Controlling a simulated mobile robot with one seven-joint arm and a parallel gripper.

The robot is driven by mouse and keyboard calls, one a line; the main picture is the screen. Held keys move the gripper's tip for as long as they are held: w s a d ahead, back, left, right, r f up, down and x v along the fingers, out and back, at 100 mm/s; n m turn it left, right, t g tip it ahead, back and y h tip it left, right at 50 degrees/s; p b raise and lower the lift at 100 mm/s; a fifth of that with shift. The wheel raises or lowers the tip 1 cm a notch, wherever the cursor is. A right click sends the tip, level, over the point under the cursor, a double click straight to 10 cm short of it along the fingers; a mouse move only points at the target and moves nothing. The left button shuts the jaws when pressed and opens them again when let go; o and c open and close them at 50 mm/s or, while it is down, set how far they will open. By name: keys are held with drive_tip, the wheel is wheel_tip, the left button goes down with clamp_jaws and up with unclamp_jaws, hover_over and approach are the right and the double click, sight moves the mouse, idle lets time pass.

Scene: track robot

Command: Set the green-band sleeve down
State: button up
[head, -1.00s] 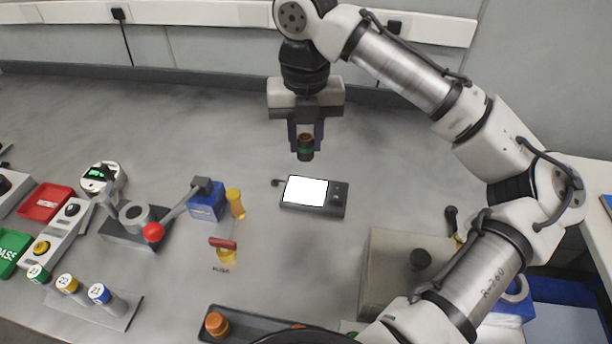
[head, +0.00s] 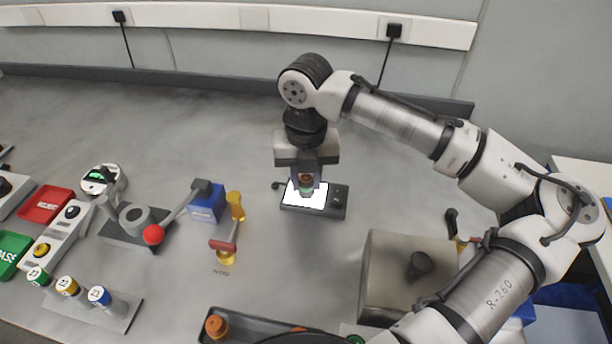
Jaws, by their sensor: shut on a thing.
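My gripper (head: 306,184) is shut on the green-band sleeve (head: 306,191), a small dark brownish cylinder with a green band. The sleeve is upright between the fingers, which hide part of it. It is over the bright white panel of a dark flat device (head: 338,203) in the middle of the bench. I cannot tell whether the sleeve touches the panel or hangs just above it.
Left of the device are a blue block (head: 206,203), a yellow post (head: 236,206) and a red-knobbed lever press (head: 135,222). A grey box (head: 395,275) stands at the right front, and a dark tray (head: 260,330) at the front. The bench behind is clear.

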sight(306, 178)
drive_tip(key=o, duration=1)
drive_tip(key=shift+f, duration=0.1)
drive_tip(key=shift+o, duration=0.2)
wheel_tip(306, 178, up, 12)
